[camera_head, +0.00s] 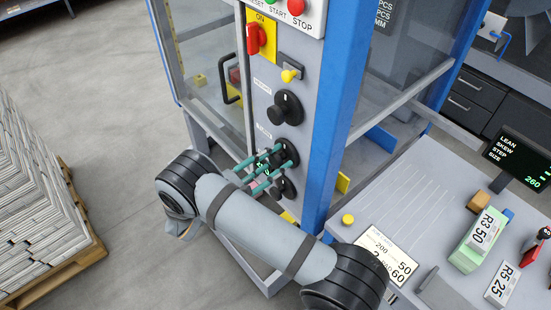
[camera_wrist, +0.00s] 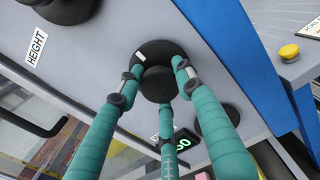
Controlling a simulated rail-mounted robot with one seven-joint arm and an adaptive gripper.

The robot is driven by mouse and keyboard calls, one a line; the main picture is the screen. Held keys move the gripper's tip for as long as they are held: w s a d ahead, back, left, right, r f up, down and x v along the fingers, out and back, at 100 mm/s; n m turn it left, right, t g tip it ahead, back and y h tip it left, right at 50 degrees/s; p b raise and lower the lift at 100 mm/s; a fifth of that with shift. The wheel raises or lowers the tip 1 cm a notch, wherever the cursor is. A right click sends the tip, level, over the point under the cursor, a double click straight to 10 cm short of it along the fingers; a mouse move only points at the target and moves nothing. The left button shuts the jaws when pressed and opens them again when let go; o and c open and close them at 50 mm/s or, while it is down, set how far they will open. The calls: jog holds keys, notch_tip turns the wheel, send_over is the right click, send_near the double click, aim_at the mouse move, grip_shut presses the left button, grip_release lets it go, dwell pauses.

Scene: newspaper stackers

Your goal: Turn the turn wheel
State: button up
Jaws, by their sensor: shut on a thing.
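The black turn wheel (camera_head: 289,147) is the middle one of three black wheels on the grey front panel. It also shows in the wrist view as a round disc with a raised knob (camera_wrist: 156,86) and a small white mark. My gripper (camera_head: 277,161) has three teal fingers, also seen in the wrist view (camera_wrist: 160,74). They reach in around the knob and are shut on it. In the head view the fingers partly cover the wheel.
The HEIGHT wheel (camera_head: 287,107) is above and the lower wheel (camera_head: 286,187) is close below. A red switch (camera_head: 253,38), a yellow-tipped lever (camera_head: 289,75) and a door handle (camera_head: 231,82) stick out nearby. A blue post (camera_head: 339,110) borders the panel's right side.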

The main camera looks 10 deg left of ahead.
jog(key=shift+n, duration=0.5)
jog(key=o, duration=1.1)
jog(key=shift+s+a, duration=0.1)
jog(key=v, duration=1.1)
jog(key=shift+s+a, duration=0.2)
jog(key=shift+s, duration=0.15)
jog(key=shift+w, duration=0.1)
jog(key=x, duration=1.2)
jog(key=shift+m, duration=0.3)
